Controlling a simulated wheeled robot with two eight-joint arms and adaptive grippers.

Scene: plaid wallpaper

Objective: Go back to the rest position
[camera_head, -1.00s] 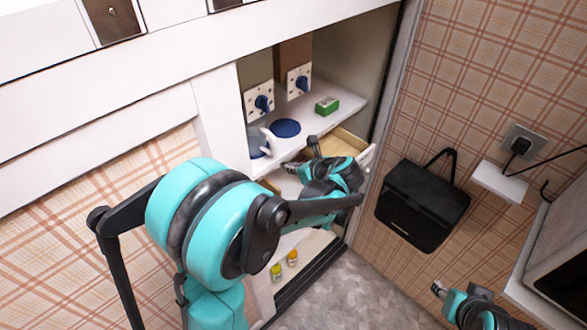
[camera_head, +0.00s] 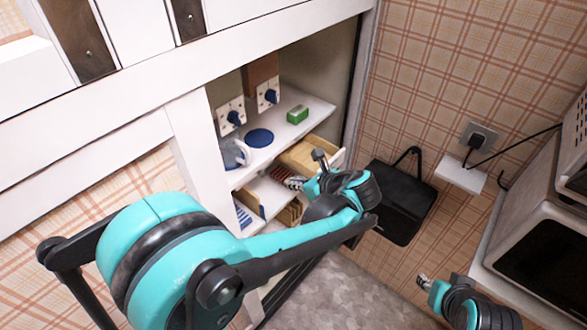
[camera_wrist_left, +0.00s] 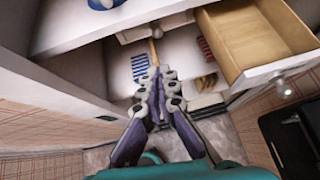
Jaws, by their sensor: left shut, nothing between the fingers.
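My left gripper (camera_head: 296,183) is in front of the open cabinet, just below and left of the open wooden drawer (camera_head: 305,156). In the left wrist view my left gripper (camera_wrist_left: 158,92) has its fingers together with nothing between them, and the drawer (camera_wrist_left: 238,50) is to its right.
Switch panels (camera_head: 231,117) are behind. A black bag (camera_head: 397,203) hangs on the right wall. A microwave-like appliance (camera_head: 548,255) is at far right.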

